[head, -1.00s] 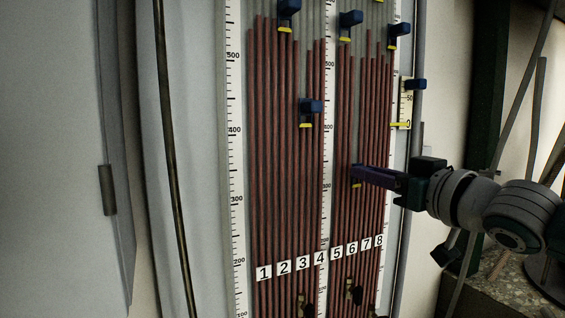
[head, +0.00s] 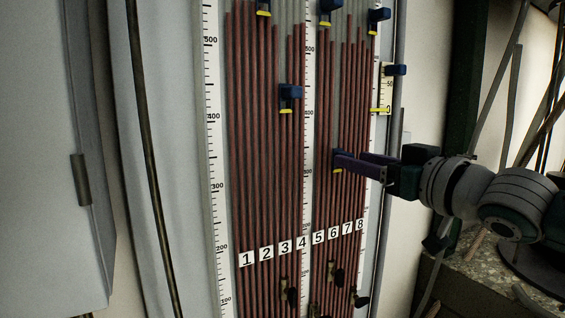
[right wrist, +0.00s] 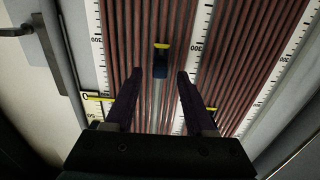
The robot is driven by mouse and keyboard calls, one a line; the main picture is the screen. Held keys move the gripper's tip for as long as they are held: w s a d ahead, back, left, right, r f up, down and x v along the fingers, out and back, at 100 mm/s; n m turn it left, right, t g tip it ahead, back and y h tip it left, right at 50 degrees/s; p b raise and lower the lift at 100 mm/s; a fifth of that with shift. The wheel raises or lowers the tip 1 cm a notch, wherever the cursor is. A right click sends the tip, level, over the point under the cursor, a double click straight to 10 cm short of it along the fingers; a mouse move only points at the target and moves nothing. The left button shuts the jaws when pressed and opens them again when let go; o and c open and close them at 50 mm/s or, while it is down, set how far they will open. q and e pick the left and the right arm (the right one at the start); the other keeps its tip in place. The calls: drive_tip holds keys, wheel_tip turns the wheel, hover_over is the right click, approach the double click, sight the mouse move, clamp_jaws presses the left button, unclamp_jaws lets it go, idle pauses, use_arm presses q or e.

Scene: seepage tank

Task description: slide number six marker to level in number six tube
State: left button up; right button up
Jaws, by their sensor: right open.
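The number six marker (head: 337,156) is a small blue block with a yellow pointer, on the board in line with the number six label (head: 333,233). Its blue body and yellow pointer also show in the right wrist view (right wrist: 160,64). The number six tube is pale above the marker and dark red below it; the exact gap between pointer and liquid top is too small to tell. My right gripper (head: 352,161) is open, its purple fingers on either side of the marker and apart from it in the right wrist view (right wrist: 158,78). My left gripper is out of view.
Black valves (head: 336,274) stick out low on the board. A grey cabinet (head: 50,150) stands at left; a stone-topped ledge (head: 470,262) lies at lower right.

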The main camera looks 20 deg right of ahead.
drive_tip(key=s, duration=0.7)
drive_tip(key=shift+s+d+p, duration=0.3)
drive_tip(key=shift+s+p, duration=0.1)
drive_tip(key=shift+p, duration=0.05)
